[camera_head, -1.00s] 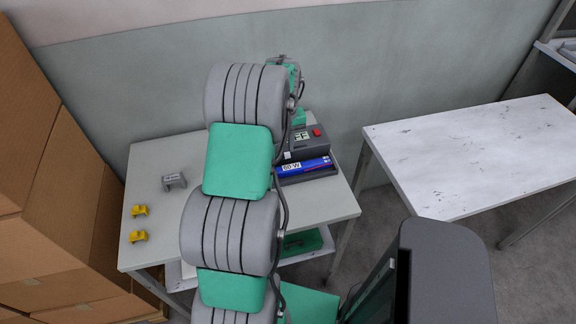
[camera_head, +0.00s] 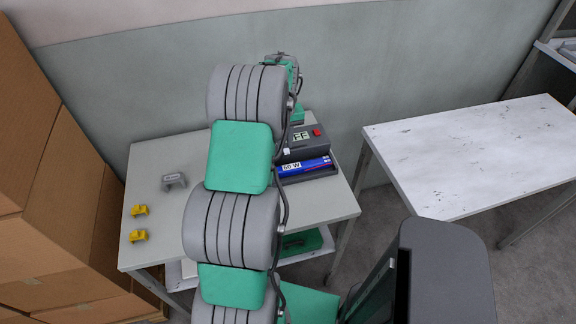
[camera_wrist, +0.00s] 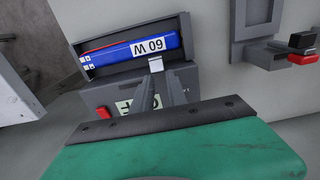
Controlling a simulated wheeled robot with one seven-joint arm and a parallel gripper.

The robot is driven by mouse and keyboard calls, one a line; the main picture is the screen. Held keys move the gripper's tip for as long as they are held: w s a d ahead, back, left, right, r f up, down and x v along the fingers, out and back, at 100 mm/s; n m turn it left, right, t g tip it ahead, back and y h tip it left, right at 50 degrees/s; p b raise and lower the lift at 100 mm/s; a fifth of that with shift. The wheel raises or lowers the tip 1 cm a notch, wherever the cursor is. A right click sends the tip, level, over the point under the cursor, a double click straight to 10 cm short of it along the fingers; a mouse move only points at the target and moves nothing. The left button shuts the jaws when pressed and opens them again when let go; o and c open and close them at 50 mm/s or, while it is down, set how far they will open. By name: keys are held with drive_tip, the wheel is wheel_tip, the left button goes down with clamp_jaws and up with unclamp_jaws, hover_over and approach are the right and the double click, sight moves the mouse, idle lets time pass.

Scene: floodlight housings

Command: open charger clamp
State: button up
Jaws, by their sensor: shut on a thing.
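The charger (camera_head: 303,143) is a dark grey box with a display and a red button, at the right rear of the left table. In the wrist view the charger (camera_wrist: 185,76) shows upside down. A blue battery (camera_head: 304,166) with a white label lies in its tray; it also shows in the wrist view (camera_wrist: 120,52). The clamp (camera_wrist: 156,64) is a small pale tab at the tray edge beside the battery; a bit of it shows in the head view (camera_head: 287,152). My gripper (camera_wrist: 158,79) is shut on the clamp, its fingers over the charger. My arm hides the gripper in the head view.
A grey bracket (camera_head: 174,181) and two yellow pieces (camera_head: 139,210) lie on the left of the table (camera_head: 150,160). Cardboard boxes (camera_head: 60,200) stand at left. A bare white table (camera_head: 480,150) is at right. Red and black parts (camera_wrist: 302,48) show in the wrist view.

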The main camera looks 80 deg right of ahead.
drive_tip(key=shift+d, duration=0.1)
drive_tip(key=shift+w+d, duration=0.3)
drive_tip(key=shift+d, duration=0.05)
clamp_jaws()
drive_tip(key=shift+c, duration=0.5)
unclamp_jaws()
drive_tip(key=o, duration=0.6)
